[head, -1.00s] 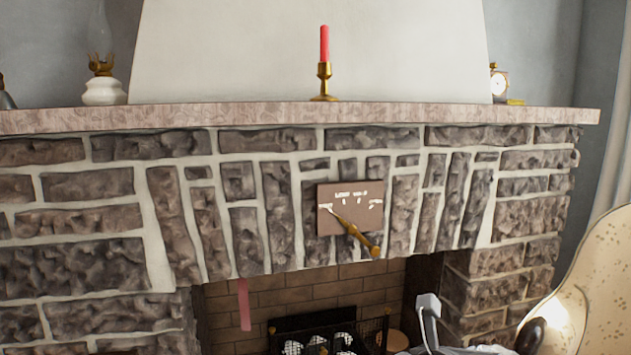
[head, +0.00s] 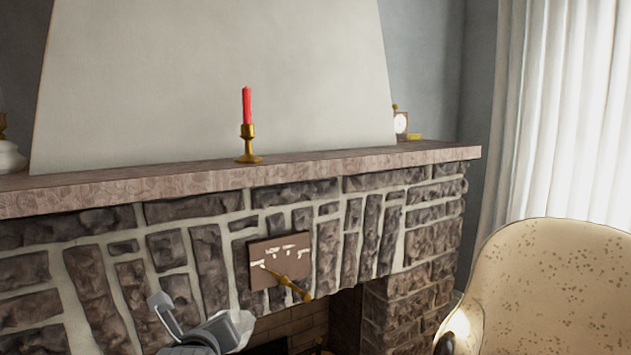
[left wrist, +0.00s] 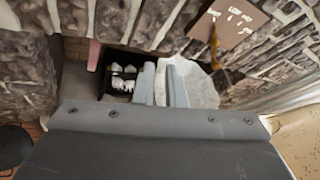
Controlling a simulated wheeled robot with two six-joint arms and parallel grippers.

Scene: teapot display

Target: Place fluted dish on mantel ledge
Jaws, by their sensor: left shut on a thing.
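The fluted dish (left wrist: 200,88) is pale grey-white and shows in the left wrist view at and to the right of my left gripper's fingers. My left gripper (left wrist: 163,84) is shut on it; the exact grip on the rim is hard to make out. The mantel ledge (head: 300,166) is a long, pinkish-brown patterned slab across the head view. A grey part of my arm shows at the lower left of that view, below the ledge. My right gripper is not in view.
A brass candlestick with a red candle (head: 247,108) stands on the ledge. A small clock (head: 401,122) stands near its right end, with bare ledge between. A plaque (head: 262,262) hangs on the stone below. A spotted cream armchair (head: 560,285) stands at right.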

